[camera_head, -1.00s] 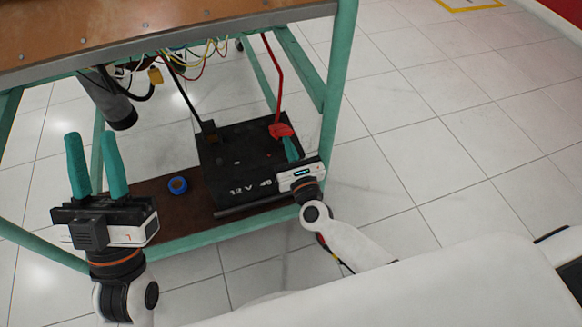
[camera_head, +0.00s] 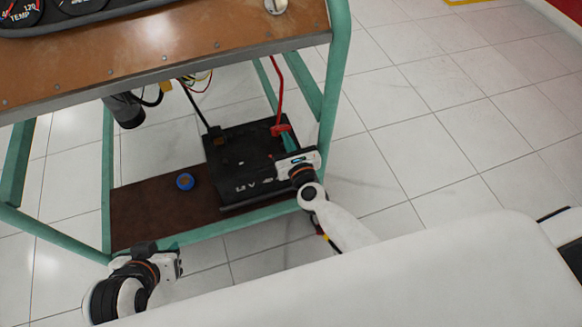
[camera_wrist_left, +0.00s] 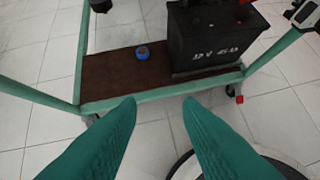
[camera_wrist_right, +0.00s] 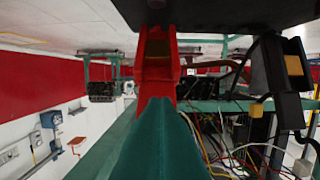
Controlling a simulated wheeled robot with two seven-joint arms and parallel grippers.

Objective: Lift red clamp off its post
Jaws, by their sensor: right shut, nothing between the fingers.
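The red clamp (camera_head: 281,130) sits at the back right of the black battery (camera_head: 238,165), with a red cable rising from it. Its post is hidden. My right gripper (camera_head: 288,141) reaches over the battery's right side, with its teal fingers pointing at the clamp. In the right wrist view the fingers (camera_wrist_right: 157,104) are pressed together and empty, with the red clamp (camera_wrist_right: 158,62) just beyond their tips. I cannot tell whether they touch it. My left gripper (camera_head: 160,262) is low in front of the shelf; the left wrist view shows its fingers (camera_wrist_left: 158,103) apart and empty.
The battery stands on a brown shelf (camera_head: 140,210) inside a teal frame (camera_head: 333,90). A blue roll (camera_head: 185,181) lies left of the battery. A black cable (camera_head: 195,106) reaches the battery's back left. The bench top (camera_head: 170,50) overhangs above. Open tiled floor lies to the right.

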